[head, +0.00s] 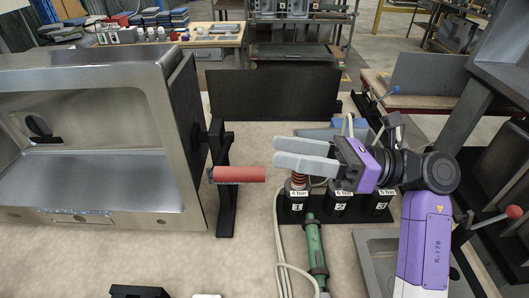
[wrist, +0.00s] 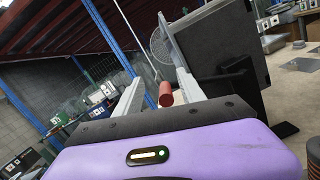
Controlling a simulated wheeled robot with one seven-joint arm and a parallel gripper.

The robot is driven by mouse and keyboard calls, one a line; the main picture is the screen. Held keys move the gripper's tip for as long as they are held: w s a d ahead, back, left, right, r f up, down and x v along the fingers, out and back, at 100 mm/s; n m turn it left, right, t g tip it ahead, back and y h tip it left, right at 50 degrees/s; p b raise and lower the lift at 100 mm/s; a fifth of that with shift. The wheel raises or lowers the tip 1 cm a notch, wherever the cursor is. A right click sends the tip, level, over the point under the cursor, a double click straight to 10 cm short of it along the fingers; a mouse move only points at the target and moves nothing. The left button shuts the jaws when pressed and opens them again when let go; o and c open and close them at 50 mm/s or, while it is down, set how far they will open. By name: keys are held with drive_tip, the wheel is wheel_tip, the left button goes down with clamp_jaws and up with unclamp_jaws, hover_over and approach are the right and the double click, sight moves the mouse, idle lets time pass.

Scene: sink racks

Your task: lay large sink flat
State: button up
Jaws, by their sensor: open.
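The large steel sink (head: 95,140) stands on its side at the left in the head view, its bowl opening facing me. Its right side meets a black rack plate (head: 185,130). A black lever bracket with a red cylindrical handle (head: 240,174) sticks out to the right of that plate. My gripper (head: 305,154) is open and empty, its grey fingers pointing left, a little above and right of the red handle's end. In the wrist view the red handle (wrist: 165,95) shows between the two fingers (wrist: 155,85), beyond or near their tips; I see no contact.
A black holder with numbered tool slots (head: 337,205) stands below my gripper. A green tool (head: 316,250) and pale hoses lie on the bench in front. A smaller sink (head: 380,255) lies at lower right. A dark panel (head: 270,95) stands behind.

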sight(245, 175)
drive_tip(key=shift+n+g+h, duration=0.7)
drive_tip(key=shift+n, duration=0.2)
drive_tip(key=shift+s+a+f+p, duration=0.15)
drive_tip(key=shift+a+f+p, duration=0.15)
drive_tip(key=shift+a+f, duration=0.7)
drive_tip(key=shift+s+a+f+p, duration=0.1)
drive_tip(key=shift+a+f+p, duration=0.3)
drive_tip(key=shift+a, duration=1.15)
drive_tip(key=shift+s+a+f+p, duration=0.2)
drive_tip(key=shift+a+f, duration=0.55)
drive_tip(key=shift+a, duration=0.55)
drive_tip(key=shift+c, duration=0.5)
clamp_jaws()
